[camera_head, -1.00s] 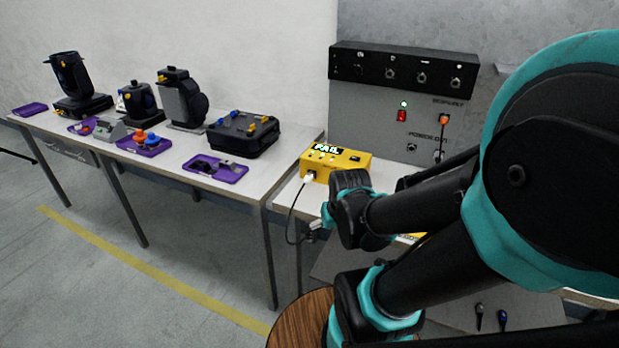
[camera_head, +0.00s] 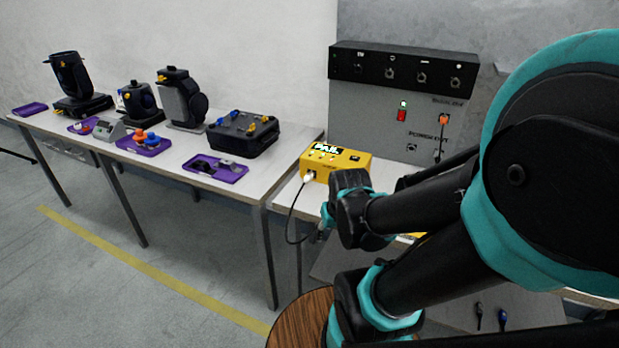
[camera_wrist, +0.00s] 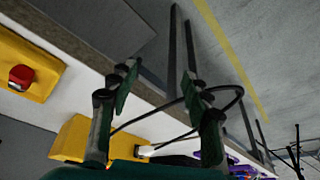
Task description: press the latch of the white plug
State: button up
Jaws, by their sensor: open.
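The white plug (camera_head: 308,176) sits at the left end of the yellow tester box (camera_head: 338,164), with a black cable hanging from it over the table edge. In the wrist view the white plug (camera_wrist: 147,150) is partly hidden low in the picture, beside the yellow box (camera_wrist: 85,138). Its latch is too small to make out. My gripper (camera_wrist: 160,82) is open, with its two fingers apart and nothing held between them. The black cable (camera_wrist: 150,121) crosses the view behind the fingers. In the head view my gripper (camera_head: 324,225) is low, right of the cable and apart from the plug.
A grey power panel (camera_head: 420,125) stands behind the tester. The left table holds dark stage lights (camera_head: 187,98), a black case (camera_head: 242,133) and purple trays (camera_head: 215,168). A yellow box with a red button (camera_wrist: 22,76) shows in the wrist view. Floor lies beyond the table edge.

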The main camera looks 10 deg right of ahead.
grip_shut()
dwell(1.3)
